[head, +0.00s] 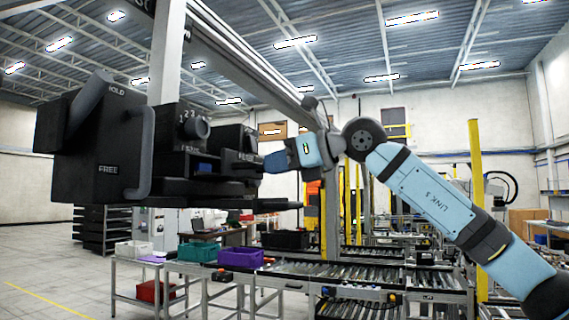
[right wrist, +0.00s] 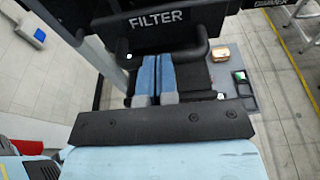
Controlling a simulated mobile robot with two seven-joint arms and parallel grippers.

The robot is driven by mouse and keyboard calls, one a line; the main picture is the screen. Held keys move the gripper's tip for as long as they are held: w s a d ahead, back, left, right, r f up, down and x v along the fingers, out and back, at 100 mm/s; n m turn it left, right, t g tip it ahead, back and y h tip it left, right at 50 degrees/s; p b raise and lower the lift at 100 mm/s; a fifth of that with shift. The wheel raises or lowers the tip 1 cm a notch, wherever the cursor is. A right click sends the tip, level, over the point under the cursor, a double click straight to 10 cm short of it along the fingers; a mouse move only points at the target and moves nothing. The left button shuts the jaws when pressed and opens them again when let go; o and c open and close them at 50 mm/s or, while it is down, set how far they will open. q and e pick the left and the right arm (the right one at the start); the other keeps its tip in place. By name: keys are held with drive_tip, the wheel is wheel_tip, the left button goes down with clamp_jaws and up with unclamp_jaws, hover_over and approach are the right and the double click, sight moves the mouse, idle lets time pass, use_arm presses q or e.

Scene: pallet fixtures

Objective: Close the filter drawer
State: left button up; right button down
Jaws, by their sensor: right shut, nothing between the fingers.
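The filter drawer (right wrist: 157,22) shows in the right wrist view as a dark front marked FILTER, with a black bar handle (right wrist: 201,46) below the lettering. In the head view the drawer front (head: 244,158) sits at the right side of the black fixture, seen obliquely. How far it stands out is hard to tell. My right gripper (head: 268,162) is at the drawer front, coming from the right. In the wrist view its blue fingers (right wrist: 156,60) are together, empty, and point at the front by the handle. Whether they touch is unclear. My left gripper is not seen.
The fixture has a large black box (head: 105,150) marked HOLD and FREE with a grey handle (head: 143,150), and a numbered knob (head: 197,128). Behind are roller conveyors (head: 330,272), a teal crate (head: 198,252) and a purple crate (head: 240,258). Floor at left is open.

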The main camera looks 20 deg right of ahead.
drive_tip(key=x, duration=0.2)
drive_tip(key=r+x, duration=0.1)
drive_tip(key=x, duration=0.4)
drive_tip(key=shift+w+a+r, duration=0.15)
drive_tip(key=shift+w+a, duration=0.15)
drive_tip(key=shift+a, duration=0.05)
drive_tip(key=shift+s+d+r, duration=0.1)
drive_tip(key=shift+d, duration=0.05)
drive_tip(key=shift+d, duration=0.15)
